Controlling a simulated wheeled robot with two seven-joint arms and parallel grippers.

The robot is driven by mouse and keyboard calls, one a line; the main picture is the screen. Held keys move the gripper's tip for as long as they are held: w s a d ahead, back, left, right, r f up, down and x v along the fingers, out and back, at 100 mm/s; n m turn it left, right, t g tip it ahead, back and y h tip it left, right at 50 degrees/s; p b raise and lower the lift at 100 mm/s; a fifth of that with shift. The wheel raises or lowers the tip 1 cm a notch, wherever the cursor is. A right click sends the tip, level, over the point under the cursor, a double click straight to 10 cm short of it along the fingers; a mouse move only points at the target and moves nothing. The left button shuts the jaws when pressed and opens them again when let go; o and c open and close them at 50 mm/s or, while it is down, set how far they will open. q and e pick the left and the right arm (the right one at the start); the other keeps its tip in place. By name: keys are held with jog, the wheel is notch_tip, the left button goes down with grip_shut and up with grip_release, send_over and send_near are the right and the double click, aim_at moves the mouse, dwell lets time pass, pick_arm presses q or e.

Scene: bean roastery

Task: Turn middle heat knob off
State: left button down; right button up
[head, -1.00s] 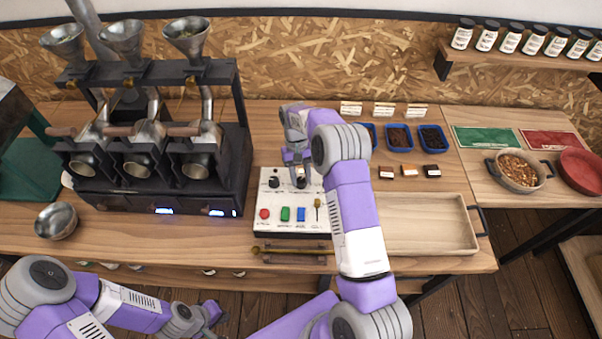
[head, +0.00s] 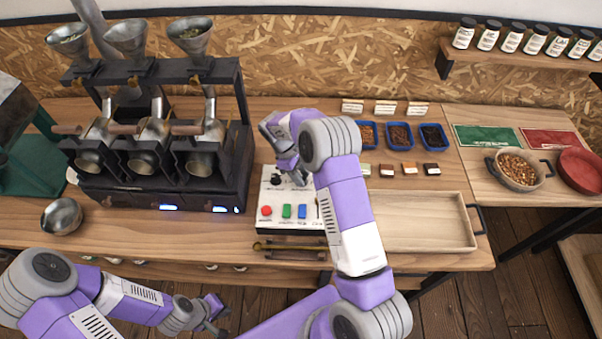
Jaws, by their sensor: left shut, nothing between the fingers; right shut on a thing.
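The white control panel (head: 268,231) lies on the counter right of the roaster. It bears a black left knob (head: 276,179), a red button (head: 266,211), a green switch (head: 287,211) and a blue switch (head: 302,211). My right gripper (head: 299,180) points down at the panel's upper part, just right of the left knob. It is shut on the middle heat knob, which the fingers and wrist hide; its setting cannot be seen. My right forearm covers the panel's right side. My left gripper (head: 217,314) is shut and empty, low in front of the counter.
A wooden tray (head: 425,243) lies to the right. Blue bean trays (head: 401,147) and small colour samples sit behind it. A brass-coloured bar (head: 290,246) runs along the panel's front.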

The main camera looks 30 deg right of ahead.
aim_at(295, 188)
jog(key=n+t, duration=0.1)
jog(key=n, duration=0.2)
jog(key=n+t+h, duration=0.1)
jog(key=n, duration=0.2)
jog(key=shift+s+a, duration=0.15)
jog(key=shift+s, duration=0.05)
jog(key=n+t, duration=0.1)
jog(key=n, duration=0.2)
jog(key=n+t, duration=0.1)
jog(key=n, duration=0.2)
jog(key=shift+s+n, duration=0.15)
jog(key=shift+n, duration=0.25)
jog(key=shift+f, duration=0.1)
jog(key=o, duration=1)
jog(key=shift+t+h, duration=0.3)
jog(key=p+v, duration=0.1)
jog(key=v, duration=0.6)
jog(key=shift+r, duration=0.3)
jog(key=shift+a, duration=0.1)
